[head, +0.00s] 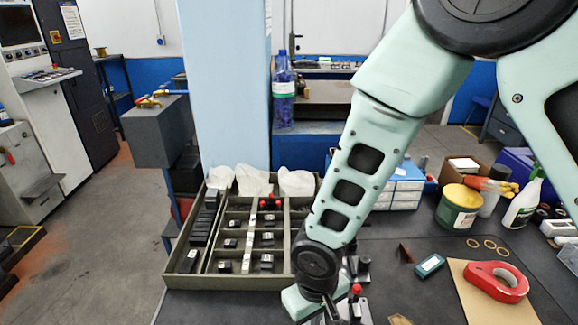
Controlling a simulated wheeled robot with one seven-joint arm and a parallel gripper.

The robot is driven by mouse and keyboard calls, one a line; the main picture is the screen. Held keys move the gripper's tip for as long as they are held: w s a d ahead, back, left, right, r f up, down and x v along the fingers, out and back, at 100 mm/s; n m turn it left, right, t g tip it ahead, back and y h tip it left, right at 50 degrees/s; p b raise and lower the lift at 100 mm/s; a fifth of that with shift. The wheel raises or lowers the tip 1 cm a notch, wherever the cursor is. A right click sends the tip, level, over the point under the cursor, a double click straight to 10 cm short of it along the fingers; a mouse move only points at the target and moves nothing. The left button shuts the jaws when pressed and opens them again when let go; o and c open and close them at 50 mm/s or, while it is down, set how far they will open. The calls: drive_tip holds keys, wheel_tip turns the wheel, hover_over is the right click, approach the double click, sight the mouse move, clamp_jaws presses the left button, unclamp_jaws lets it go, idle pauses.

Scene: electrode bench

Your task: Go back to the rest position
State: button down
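My arm comes down from the upper right of the head view. My gripper (318,304) is at the bottom edge, just right of a sorting tray, and its fingers are cut off or hidden. I cannot tell whether it is open or shut, or whether it holds anything. The olive sorting tray (225,282) has several compartments with small dark electrode blocks (267,262) in them. White bags (253,180) lie along its back. Dark parts with a red knob (356,289) stand right beside the gripper; my arm hides part of them.
A pale pillar (228,90) rises behind the tray. Open floor lies left.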

drive_tip(key=s+d+r+n, duration=0.1)
drive_tip(key=s+d+r, duration=0.3)
drive_tip(key=r, duration=0.5)
drive_tip(key=s+d+r+n, duration=0.1)
drive_tip(key=s+d+r, duration=0.3)
drive_tip(key=s+r, duration=0.3)
wheel_tip(320, 180, up, 3)
drive_tip(key=shift+s+r+y, duration=0.1)
drive_tip(key=shift+s+y, duration=0.05)
drive_tip(key=shift+y, duration=0.15)
drive_tip(key=shift+d, duration=0.15)
